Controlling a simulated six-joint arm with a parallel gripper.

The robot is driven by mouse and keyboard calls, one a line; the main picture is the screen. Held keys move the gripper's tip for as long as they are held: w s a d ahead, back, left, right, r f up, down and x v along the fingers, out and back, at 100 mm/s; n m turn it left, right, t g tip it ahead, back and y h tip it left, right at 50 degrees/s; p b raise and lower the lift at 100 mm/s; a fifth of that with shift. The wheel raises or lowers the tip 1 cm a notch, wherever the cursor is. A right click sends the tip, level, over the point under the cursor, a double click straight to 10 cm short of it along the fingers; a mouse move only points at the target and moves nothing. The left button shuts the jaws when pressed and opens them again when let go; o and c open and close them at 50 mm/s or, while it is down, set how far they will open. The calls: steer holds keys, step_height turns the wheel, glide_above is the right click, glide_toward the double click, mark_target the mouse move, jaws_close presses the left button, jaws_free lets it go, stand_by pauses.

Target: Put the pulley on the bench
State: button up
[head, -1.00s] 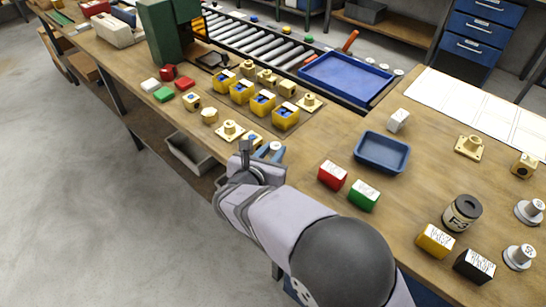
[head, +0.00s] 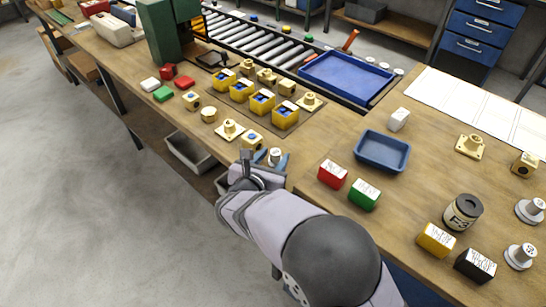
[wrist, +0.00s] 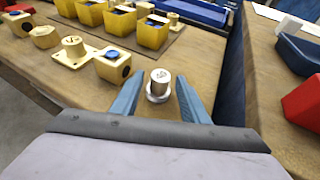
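The pulley (wrist: 158,86) is a small silver-grey stepped cylinder with a wider flange at its base and a marking on top. It stands upright, apparently on the wooden bench (wrist: 215,70) near its front edge. My gripper (wrist: 160,92) has its two blue fingers on either side of the pulley, with a visible gap on both sides. In the head view the pulley (head: 274,156) shows between the spread fingertips of my gripper (head: 271,160). The exact contact under the flange is hard to see.
Yellow blocks and brass flanged parts (head: 229,130) lie just beyond, including a brass block with a blue top (wrist: 113,64) close to the left finger. A blue tray (head: 382,152) and red and green boxes (head: 333,174) stand to the right. Two grey stepped pieces (head: 520,256) are far right.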

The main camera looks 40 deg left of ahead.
steer(key=shift+r, duration=0.15)
steer(key=shift+s+r, duration=0.1)
steer(key=shift+s, duration=0.1)
steer(key=v, duration=1.1)
steer(key=shift+s+r, duration=0.2)
steer(key=shift+s, duration=0.05)
steer(key=shift+d, duration=0.15)
